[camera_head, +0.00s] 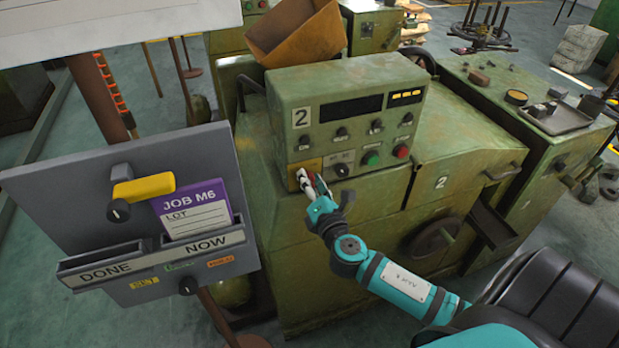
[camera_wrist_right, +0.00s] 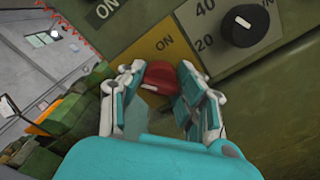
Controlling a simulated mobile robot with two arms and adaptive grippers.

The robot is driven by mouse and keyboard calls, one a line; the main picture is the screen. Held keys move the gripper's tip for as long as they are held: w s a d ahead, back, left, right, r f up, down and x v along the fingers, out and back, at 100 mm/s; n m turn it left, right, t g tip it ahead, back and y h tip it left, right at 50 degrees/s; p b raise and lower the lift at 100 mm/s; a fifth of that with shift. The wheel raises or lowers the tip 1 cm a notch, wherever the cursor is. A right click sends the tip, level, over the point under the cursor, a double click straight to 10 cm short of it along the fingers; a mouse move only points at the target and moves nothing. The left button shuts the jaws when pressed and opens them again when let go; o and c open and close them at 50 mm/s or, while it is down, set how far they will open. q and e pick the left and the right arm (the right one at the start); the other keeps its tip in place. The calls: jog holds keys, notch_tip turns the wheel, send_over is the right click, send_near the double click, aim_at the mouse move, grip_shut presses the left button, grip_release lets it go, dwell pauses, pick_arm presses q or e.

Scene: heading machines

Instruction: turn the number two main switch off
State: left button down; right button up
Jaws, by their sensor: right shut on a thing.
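The number two machine's control panel (camera_head: 340,110) is green with a white "2" plate. Its main switch is a red knob on a yellow plate, at the panel's lower left. The fingers hide part of the knob and the plate's lower part. My left gripper is not in view.
A black dial (camera_wrist_right: 243,25) sits beside the yellow plate. Green (camera_head: 370,158) and red (camera_head: 401,151) buttons are to the right on the panel. A grey job-card board (camera_head: 75,215) stands at left, close to the machine. A rusty bin (camera_head: 295,35) is behind the panel.

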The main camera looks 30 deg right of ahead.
jog(key=shift+f+n, duration=0.1)
jog(key=shift+n, duration=0.5)
jog(key=shift+f+n+p, duration=0.1)
jog(key=shift+n+p, duration=0.2)
jog(key=o, duration=1.2)
jog(key=v, duration=1.2)
